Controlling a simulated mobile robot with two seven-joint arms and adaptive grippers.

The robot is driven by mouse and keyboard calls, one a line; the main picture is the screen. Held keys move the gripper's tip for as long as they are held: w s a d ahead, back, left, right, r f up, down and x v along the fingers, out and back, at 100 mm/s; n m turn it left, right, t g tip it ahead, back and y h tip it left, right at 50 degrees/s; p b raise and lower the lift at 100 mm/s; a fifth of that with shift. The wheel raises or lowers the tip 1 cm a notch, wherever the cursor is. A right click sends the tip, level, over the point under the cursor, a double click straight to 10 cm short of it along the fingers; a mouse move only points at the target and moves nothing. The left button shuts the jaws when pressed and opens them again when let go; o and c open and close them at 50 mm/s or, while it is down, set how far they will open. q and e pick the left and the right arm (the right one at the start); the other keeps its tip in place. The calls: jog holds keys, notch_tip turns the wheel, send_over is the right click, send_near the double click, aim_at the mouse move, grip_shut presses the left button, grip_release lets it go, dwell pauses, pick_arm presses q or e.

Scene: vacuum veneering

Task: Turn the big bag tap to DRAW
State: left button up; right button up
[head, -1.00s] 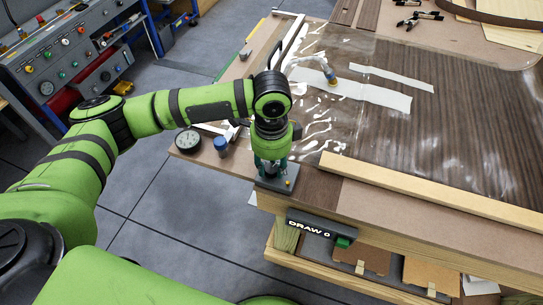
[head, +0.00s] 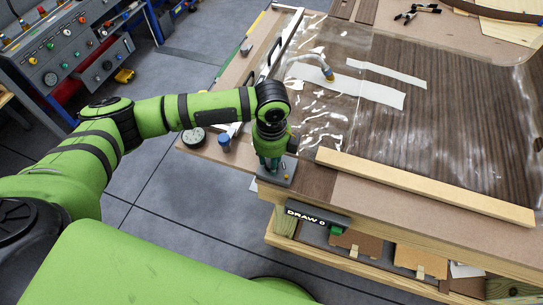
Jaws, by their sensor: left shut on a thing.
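My left gripper (head: 270,165) points down over a small dark base plate (head: 283,182) at the near left corner of the bench. It is shut on the big bag tap there. The gripper hides nearly all of the tap and its handle, so I cannot tell which way the handle points. A dark label block (head: 318,215) with white letters reading "DRAW 0" is fixed to the bench edge just below. My right gripper is not in view.
A clear bag over dark veneer (head: 440,120) covers the bench, with a hose fitting (head: 327,72) and pale strips (head: 370,90) on it. A pale wooden batten (head: 420,187) lies along the front. A round gauge (head: 193,137) and blue cap (head: 224,143) are left of the gripper.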

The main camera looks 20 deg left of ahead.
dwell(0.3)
pick_arm(q)
jog(key=o, duration=1.1)
jog(key=shift+o, duration=0.2)
jog(key=shift+r, duration=0.1)
notch_tip(320, 180, up, 12)
